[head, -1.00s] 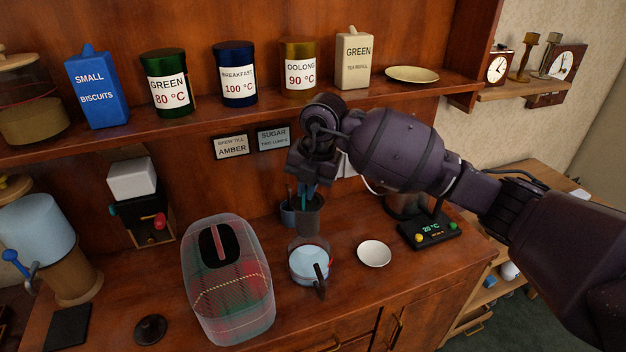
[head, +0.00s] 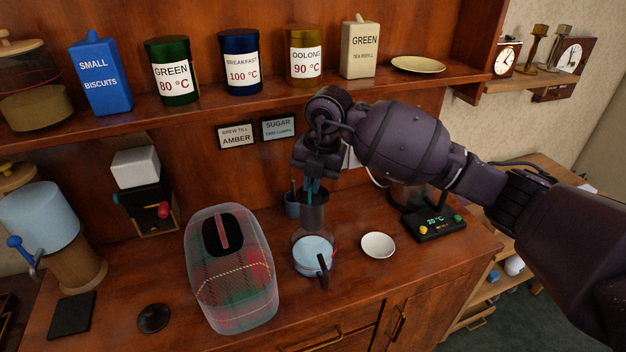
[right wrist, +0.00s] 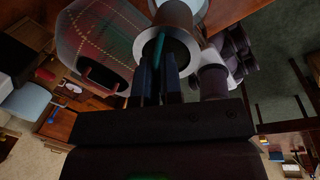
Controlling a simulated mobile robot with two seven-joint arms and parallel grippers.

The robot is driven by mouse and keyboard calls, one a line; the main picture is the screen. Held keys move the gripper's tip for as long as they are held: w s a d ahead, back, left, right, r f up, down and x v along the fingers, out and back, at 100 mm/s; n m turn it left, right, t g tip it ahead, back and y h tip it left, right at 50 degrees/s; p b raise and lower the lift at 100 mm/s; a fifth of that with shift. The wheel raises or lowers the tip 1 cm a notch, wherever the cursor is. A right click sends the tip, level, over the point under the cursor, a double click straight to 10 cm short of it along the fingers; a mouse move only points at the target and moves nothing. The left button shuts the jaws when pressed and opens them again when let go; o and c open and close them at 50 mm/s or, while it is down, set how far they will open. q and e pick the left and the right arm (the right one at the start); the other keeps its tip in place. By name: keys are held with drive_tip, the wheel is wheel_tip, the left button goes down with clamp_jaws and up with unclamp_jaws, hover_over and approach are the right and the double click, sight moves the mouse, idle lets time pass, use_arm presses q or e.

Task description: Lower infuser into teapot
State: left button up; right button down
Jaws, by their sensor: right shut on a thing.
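The infuser, a dark grey cylinder (head: 313,214), hangs upright from my right gripper (head: 314,186), which is shut on its thin teal handle. In the right wrist view the infuser (right wrist: 183,48) shows a pale rim, and the teal handle (right wrist: 158,58) lies between the fingers (right wrist: 159,85). The glass teapot (head: 313,256), with pale blue contents and a dark handle toward me, stands on the counter. The infuser's lower end overlaps the teapot's back rim in the head view; I cannot tell whether it is inside. My left gripper is not in view.
A tartan cosy (head: 233,285) stands left of the teapot. A blue cup (head: 292,203) is behind. A dark lid (head: 154,318) lies at the front left. Canisters line the shelf above.

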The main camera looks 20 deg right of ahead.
drive_tip(key=shift+f+b, duration=1.05)
drive_tip(key=shift+f, duration=0.7)
drive_tip(key=shift+f+b, duration=0.7)
drive_tip(key=shift+f, duration=0.65)
drive_tip(key=c, duration=1.2)
unclamp_jaws()
